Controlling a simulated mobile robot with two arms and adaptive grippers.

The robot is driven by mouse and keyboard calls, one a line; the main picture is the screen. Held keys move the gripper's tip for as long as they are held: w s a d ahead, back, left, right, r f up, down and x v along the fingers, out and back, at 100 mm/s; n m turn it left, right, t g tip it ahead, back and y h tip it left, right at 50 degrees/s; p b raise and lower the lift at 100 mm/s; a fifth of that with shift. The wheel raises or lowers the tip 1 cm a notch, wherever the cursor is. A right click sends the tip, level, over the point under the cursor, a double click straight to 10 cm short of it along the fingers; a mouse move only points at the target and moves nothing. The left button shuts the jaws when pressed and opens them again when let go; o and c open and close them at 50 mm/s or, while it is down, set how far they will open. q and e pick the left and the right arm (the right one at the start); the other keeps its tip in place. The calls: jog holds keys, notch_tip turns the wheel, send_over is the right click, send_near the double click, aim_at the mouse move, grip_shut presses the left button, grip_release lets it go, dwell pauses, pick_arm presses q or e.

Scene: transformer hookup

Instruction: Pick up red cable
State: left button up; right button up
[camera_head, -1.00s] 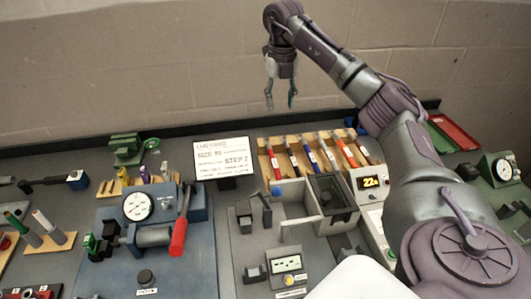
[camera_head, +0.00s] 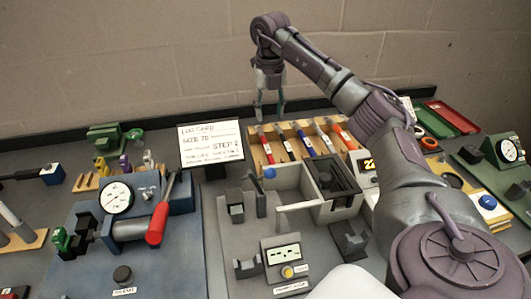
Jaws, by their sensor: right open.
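A wooden rack (camera_head: 297,125) at the back of the bench holds several short cable pieces side by side. My right gripper (camera_head: 270,112) hangs fingers-down over the left end of the rack. Its two fingers are apart with nothing between them. The fingertips appear close to the leftmost cables; I see no contact. My left gripper is out of view.
A lug card (camera_head: 211,143) stands left of the rack. In front are a grey fixture (camera_head: 332,182) and a meter (camera_head: 286,255). A blue press with a red-handled lever (camera_head: 158,222) is at left. Red and green trays (camera_head: 450,117) lie at back right. A wall stands behind.

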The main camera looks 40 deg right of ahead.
jog(key=p, duration=0.1)
send_over(268, 151)
notch_tip(268, 151, down, 8)
jog(key=shift+s+d+r, duration=0.1)
jog(key=shift+s+d, duration=0.05)
jog(key=shift+f+p, duration=0.5)
jog(key=shift+f, duration=0.15)
notch_tip(268, 151, down, 4)
jog(key=shift+f+p, duration=0.1)
jog(key=shift+p, duration=0.5)
grip_shut()
